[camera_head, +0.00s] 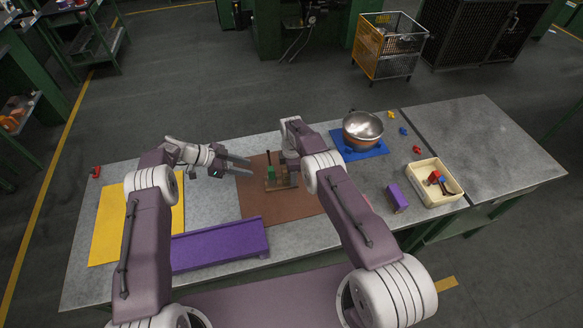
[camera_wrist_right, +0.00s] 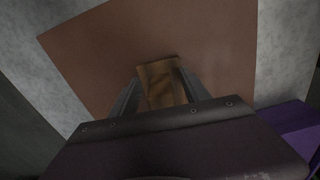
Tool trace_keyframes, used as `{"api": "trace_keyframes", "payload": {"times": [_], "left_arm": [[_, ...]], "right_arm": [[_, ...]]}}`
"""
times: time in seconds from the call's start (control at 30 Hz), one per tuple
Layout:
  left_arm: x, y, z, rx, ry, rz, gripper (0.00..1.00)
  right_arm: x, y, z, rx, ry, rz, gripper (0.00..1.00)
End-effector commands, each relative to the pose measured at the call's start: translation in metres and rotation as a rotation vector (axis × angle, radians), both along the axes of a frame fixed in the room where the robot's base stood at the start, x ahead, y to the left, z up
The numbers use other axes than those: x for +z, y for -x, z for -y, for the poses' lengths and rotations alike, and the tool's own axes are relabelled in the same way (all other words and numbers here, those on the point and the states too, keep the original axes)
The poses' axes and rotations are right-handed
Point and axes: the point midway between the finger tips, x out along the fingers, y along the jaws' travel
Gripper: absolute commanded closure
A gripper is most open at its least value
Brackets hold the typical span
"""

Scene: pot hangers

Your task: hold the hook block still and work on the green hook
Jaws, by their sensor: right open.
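The wooden hook block (camera_head: 284,184) stands on the brown mat (camera_head: 256,208) in the head view, partly hidden by my right arm. The green hook (camera_head: 270,173) rises at the block's left side. In the right wrist view the block (camera_wrist_right: 162,84) shows between the two fingers of my right gripper (camera_wrist_right: 160,92), which is open around it; I cannot tell whether a finger touches it. My left gripper (camera_head: 240,165) is open and empty, its fingers pointing right, a short way left of the green hook. The green hook cannot be made out in the wrist view.
A purple ledge (camera_head: 219,245) lies in front of the mat and a yellow mat (camera_head: 107,232) at left. A metal pot (camera_head: 362,130) rests on a blue mat (camera_head: 360,154) at the back right. A cream bin (camera_head: 424,194) and purple block (camera_head: 397,198) stand right. Small colored hooks lie scattered.

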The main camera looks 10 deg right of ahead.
Motion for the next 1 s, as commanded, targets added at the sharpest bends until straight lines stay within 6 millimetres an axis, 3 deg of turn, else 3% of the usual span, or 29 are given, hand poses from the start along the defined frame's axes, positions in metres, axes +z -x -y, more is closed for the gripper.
{"api": "trace_keyframes", "payload": {"times": [0.33, 0.37, 0.53, 0.6, 0.63, 0.73, 1.0], "left_arm": [[0.0, 0.0, 0.0, 0.0, 0.0, 0.0, 0.64], [0.0, 0.0, 0.0, 0.0, 0.0, 0.0, 0.64], [0.0, 0.0, 0.0, 0.0, 0.0, 0.0, 0.64], [0.0, 0.0, 0.0, 0.0, 0.0, 0.0, 0.64], [0.0, 0.0, 0.0, 0.0, 0.0, 0.0, 0.64], [0.0, 0.0, 0.0, 0.0, 0.0, 0.0, 0.64], [0.0, 0.0, 0.0, 0.0, 0.0, 0.0, 0.64]], "right_arm": [[-0.0047, 0.0001, 0.0, 0.0, 0.0, 0.0, 0.45], [-0.0046, 0.0001, 0.0, 0.0, 0.0, 0.0, 0.51], [-0.0045, 0.0001, 0.0, 0.0, 0.0, 0.0, 0.98], [-0.0045, 0.0001, 0.0, 0.0, 0.0, 0.0, 1.0], [-0.0045, 0.0001, 0.0, 0.0, 0.0, 0.0, 0.74], [-0.0044, 0.0001, 0.0, 0.0, 0.0, 0.0, 1.0], [-0.0043, 0.0001, 0.0, 0.0, 0.0, 0.0, 1.0]]}}
